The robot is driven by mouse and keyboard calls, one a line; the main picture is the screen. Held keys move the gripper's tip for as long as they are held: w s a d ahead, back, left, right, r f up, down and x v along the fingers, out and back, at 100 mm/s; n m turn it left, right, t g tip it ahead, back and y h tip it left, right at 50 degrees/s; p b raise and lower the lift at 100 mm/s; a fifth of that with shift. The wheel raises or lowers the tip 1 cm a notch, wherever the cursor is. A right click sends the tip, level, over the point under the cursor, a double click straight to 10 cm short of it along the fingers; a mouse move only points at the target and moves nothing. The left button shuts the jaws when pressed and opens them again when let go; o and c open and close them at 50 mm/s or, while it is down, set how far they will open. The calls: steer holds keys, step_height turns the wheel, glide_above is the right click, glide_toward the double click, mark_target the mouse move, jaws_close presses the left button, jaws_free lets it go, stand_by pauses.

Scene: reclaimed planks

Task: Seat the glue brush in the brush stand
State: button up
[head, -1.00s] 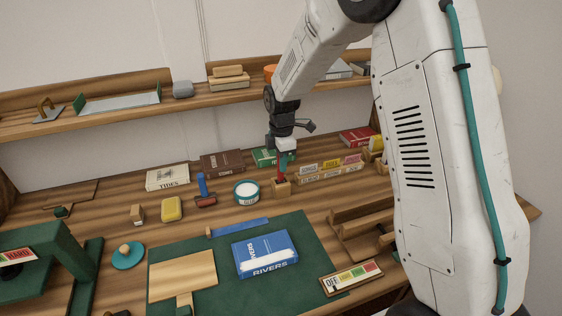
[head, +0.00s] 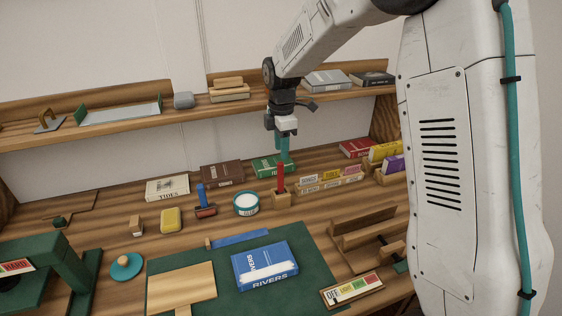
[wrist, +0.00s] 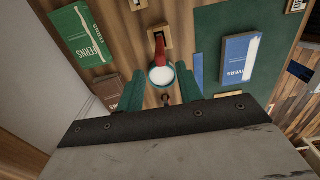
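The glue brush shows as an upright red handle (head: 280,177) in the wooden brush stand (head: 281,200); its lower end is hidden inside the block. In the wrist view the red handle (wrist: 160,47) rises from the stand (wrist: 152,34). My gripper (head: 284,158) is above the handle, its teal fingertips near the handle's top. In the wrist view the two fingers of my gripper (wrist: 161,90) are wide apart with nothing held between them.
A glue pot (head: 246,203) stands left of the stand, and a rack of labelled cards (head: 330,181) stands right. A green book (head: 268,167) lies behind. In front, a blue book (head: 264,265) lies on the green mat (head: 310,262).

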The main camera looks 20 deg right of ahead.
step_height(320, 180, up, 2)
steer(key=shift+r, duration=0.2)
steer(key=shift+s+r, duration=0.15)
steer(key=shift+r, duration=0.1)
steer(key=s+d+r+m, duration=0.1)
steer(key=s+r+m, duration=0.4)
steer(key=s, duration=0.5)
steer(key=s+d+r+m, duration=0.1)
steer(key=s+r+m, duration=0.35)
steer(key=s, duration=0.55)
steer(key=s+f+m+t, duration=0.1)
steer(key=s+m, duration=0.7)
steer(key=s, duration=1)
steer(key=shift+d+f, duration=0.3)
steer(key=shift+d, duration=0.05)
